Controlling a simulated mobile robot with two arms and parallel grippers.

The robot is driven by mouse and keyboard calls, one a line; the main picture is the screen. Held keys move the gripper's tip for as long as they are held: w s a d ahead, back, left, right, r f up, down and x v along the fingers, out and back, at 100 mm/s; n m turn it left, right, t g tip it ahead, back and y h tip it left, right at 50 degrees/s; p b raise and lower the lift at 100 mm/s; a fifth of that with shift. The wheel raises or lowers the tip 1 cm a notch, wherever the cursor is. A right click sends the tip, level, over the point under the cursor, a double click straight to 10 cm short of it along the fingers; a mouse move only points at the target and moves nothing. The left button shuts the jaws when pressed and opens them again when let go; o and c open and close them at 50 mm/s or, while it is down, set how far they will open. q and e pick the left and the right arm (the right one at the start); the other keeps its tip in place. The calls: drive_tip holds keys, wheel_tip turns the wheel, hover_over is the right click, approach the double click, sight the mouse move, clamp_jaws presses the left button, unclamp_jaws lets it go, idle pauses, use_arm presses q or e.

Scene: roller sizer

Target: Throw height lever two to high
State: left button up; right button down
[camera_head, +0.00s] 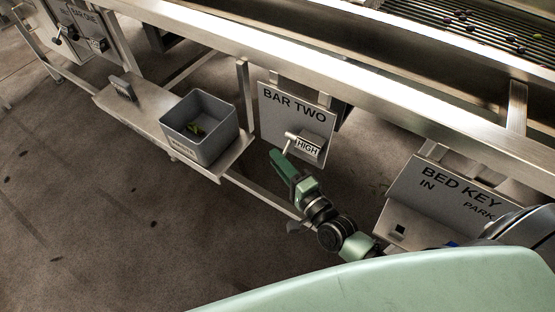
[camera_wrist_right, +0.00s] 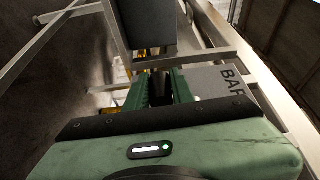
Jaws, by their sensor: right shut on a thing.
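The grey plate marked BAR TWO (camera_head: 268,110) hangs under the machine's frame in the middle of the head view. A lever with a pale handle (camera_head: 291,137) stands out from it, beside a small HIGH label (camera_head: 308,148). My right gripper (camera_head: 280,156) is at the lever, its green fingers just below the handle. In the right wrist view, the green fingers (camera_wrist_right: 160,88) are close together around a dark piece, and part of the plate (camera_wrist_right: 222,77) shows behind them. The gripper is shut on the lever, though the grip itself is partly hidden. My left gripper is not in view.
A grey bin (camera_head: 205,146) stands on a metal shelf (camera_head: 142,112) left of the plate. A BED KEY panel (camera_head: 451,192) is at the right. The BAR ONE plate (camera_head: 84,24) is at far left. The steel rail (camera_head: 330,75) runs above.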

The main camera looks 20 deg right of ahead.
drive_tip(key=c, duration=1.4)
unclamp_jaws()
drive_tip(key=shift+w+d, duration=0.1)
drive_tip(key=shift+d, duration=0.2)
drive_tip(key=shift+c, duration=0.2)
drive_tip(key=shift+o, duration=1.3)
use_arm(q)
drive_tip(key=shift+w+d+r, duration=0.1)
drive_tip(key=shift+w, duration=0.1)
use_arm(e)
drive_tip(key=shift+d, duration=0.1)
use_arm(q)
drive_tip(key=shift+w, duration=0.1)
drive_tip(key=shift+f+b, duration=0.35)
use_arm(e)
drive_tip(key=v, duration=0.7)
drive_tip(key=shift+s, duration=0.4)
